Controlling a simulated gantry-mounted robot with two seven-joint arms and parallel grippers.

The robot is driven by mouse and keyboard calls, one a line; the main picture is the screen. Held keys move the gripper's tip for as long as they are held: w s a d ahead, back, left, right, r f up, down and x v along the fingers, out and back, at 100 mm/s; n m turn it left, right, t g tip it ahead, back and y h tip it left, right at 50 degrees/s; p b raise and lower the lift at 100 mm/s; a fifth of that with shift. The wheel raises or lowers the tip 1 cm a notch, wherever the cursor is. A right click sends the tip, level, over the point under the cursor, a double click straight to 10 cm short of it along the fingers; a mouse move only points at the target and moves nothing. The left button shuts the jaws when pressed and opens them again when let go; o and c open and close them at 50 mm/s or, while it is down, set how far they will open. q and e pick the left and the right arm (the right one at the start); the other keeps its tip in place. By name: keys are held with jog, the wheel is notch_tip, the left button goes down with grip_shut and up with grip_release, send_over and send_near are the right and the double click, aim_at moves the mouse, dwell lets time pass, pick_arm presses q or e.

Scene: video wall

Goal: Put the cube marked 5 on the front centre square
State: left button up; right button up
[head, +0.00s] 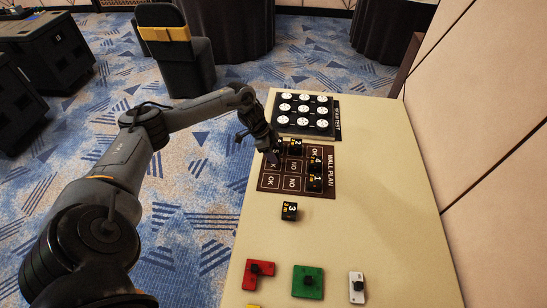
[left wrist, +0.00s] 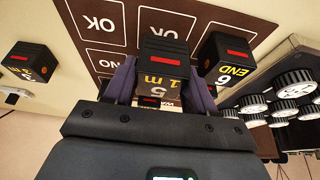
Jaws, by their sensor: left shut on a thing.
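My left gripper (head: 271,148) is at the far left part of the brown wall plan board (head: 265,188). In the left wrist view it is shut on the black cube marked 5 (left wrist: 163,72), which has a red bar on its side and "1 m" on its face. The cube sits between both fingers; whether it touches the board is unclear. The board has printed squares reading OK and NO. Its near left and near middle squares are bare. My right gripper is not in view.
A cube marked 3 (head: 289,211) stands on the table nearer me. A cube marked 6 (left wrist: 226,58) is close beside the held cube. A board of white dials (head: 303,110) lies beyond. Red (head: 258,274), green (head: 307,282) and white (head: 356,287) pieces lie near.

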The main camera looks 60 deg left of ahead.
pick_arm(q)
jog(key=shift+f, duration=1.35)
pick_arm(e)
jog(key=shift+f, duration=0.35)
pick_arm(q)
jog(key=shift+f, duration=0.1)
jog(key=o, duration=1.1)
jog(key=shift+c, duration=0.2)
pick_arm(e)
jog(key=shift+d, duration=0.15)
pick_arm(q)
jog(key=shift+s+a+r, duration=0.1)
jog(key=shift+r, duration=0.4)
pick_arm(e)
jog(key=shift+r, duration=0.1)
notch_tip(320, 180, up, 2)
jog(key=shift+p, duration=0.9)
pick_arm(q)
jog(key=v, duration=1.1)
jog(key=shift+s, duration=0.15)
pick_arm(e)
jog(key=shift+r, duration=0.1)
